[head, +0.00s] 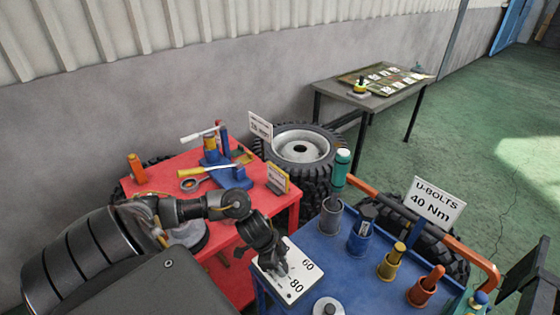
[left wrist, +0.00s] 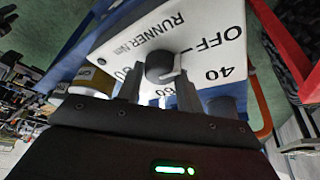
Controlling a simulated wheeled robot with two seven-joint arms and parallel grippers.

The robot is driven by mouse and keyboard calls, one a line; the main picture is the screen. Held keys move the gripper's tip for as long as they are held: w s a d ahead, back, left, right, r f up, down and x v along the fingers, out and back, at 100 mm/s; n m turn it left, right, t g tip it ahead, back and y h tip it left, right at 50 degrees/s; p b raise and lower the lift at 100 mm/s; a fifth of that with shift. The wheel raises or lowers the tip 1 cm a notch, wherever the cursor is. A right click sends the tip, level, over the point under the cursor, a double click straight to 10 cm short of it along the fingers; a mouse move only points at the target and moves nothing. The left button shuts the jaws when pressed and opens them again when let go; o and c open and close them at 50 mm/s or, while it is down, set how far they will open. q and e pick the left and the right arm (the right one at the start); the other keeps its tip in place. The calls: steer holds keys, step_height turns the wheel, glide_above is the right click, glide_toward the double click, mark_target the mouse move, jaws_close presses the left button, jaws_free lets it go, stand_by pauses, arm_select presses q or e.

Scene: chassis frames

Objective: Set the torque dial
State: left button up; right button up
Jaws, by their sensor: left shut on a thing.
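The torque dial's white panel (head: 292,284) stands at the left end of the blue cart, with 60 and 80 showing. In the left wrist view, the panel (left wrist: 190,22) also shows OFF, 40 and RUNNER. The dial's round black knob (left wrist: 158,64) has a pale pointer mark, which lies toward the 40 side; its exact setting I cannot tell. My left gripper (head: 277,266) is at the knob. In the left wrist view its fingers (left wrist: 159,92) are shut on the knob from both sides. A sign (head: 433,201) reads U-BOLTS 40 Nm. My right gripper is not in view.
The blue cart (head: 338,255) carries several tools in holders and an orange rail (head: 400,215). A red table (head: 160,180) with tools stands left of it. Tyres (head: 298,150) stand behind. A grey table (head: 385,98) is farther back. Green floor is open at right.

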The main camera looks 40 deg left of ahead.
arm_select(q)
steer(key=shift+r+m, duration=0.1)
steer(key=shift+m, duration=0.3)
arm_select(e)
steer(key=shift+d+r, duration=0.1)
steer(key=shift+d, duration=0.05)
arm_select(q)
steer(key=shift+w+a+m+g, duration=0.15)
steer(key=shift+m+g, duration=0.25)
steer(key=shift+m, duration=0.2)
steer(key=m, duration=0.2)
steer(key=shift+w+m+g+h, duration=0.1)
steer(key=shift+m+g+h, duration=0.3)
steer(key=m+g+b, duration=0.1)
steer(key=m, duration=0.3)
steer(key=shift+w+g, duration=0.1)
steer(key=shift+g, duration=0.3)
steer(key=shift+m+g+b, duration=0.5)
steer(key=shift+m, duration=1)
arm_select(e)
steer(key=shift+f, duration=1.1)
arm_select(q)
steer(key=o, duration=1)
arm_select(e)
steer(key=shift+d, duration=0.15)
